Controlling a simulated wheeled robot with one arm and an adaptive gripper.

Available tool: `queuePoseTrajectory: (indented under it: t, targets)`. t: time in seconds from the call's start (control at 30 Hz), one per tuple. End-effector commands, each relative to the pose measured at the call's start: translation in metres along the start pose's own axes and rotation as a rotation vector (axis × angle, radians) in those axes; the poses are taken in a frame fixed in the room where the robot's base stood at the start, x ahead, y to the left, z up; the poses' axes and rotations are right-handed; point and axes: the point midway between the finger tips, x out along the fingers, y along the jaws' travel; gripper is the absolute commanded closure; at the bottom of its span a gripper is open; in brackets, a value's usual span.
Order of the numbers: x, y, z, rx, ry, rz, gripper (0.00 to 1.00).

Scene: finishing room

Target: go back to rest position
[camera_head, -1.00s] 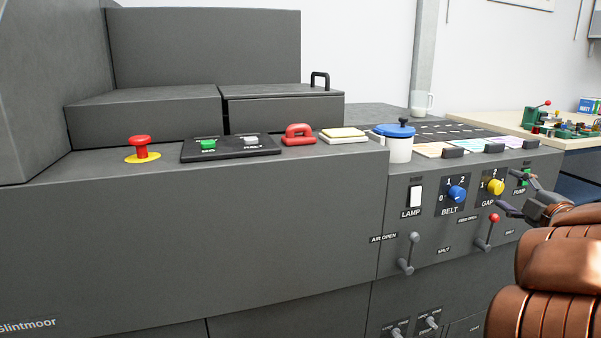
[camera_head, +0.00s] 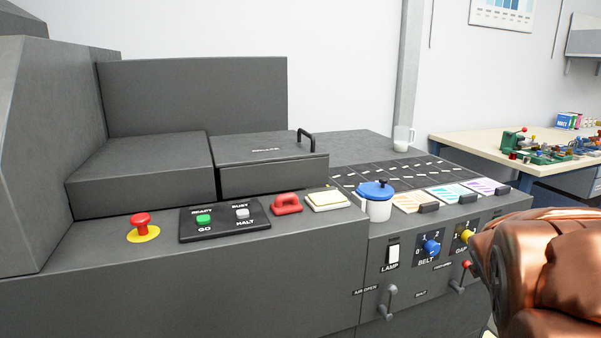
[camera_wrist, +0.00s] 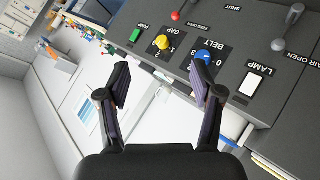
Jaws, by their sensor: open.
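My gripper (camera_wrist: 160,88) is open and empty in the wrist view, its two dark fingers spread apart. Between and beyond the fingers are the yellow GAP knob (camera_wrist: 163,42) and the blue BELT knob (camera_wrist: 203,57) on the grey machine's front panel. The fingers appear apart from the knobs. The yellow knob (camera_head: 467,237) is partly visible just left of the arm, and the blue knob (camera_head: 431,247) is clear.
The grey machine (camera_head: 190,290) spans the front. Its top carries a red stop button (camera_head: 141,223), a red handle (camera_head: 286,205) and a blue-lidded pot (camera_head: 375,201). Two levers, one grey-knobbed (camera_head: 388,302), stick out in front. A cluttered bench (camera_head: 465,140) stands at back right.

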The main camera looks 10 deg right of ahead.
Motion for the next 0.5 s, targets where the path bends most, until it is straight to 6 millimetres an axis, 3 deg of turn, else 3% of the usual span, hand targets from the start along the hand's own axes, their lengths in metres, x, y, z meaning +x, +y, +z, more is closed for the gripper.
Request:
queuePoseTrajectory:
  t: [0.03, 0.27, 0.5]
  targets:
    - [-0.019, -0.01, 0.001, 0.021, -0.045, -0.046, 0.34]
    - [-0.093, -0.08, 0.051, 0.084, -0.314, -0.268, 0.34]
    - [-0.201, -0.142, 0.107, 0.047, -0.61, -0.507, 0.34]
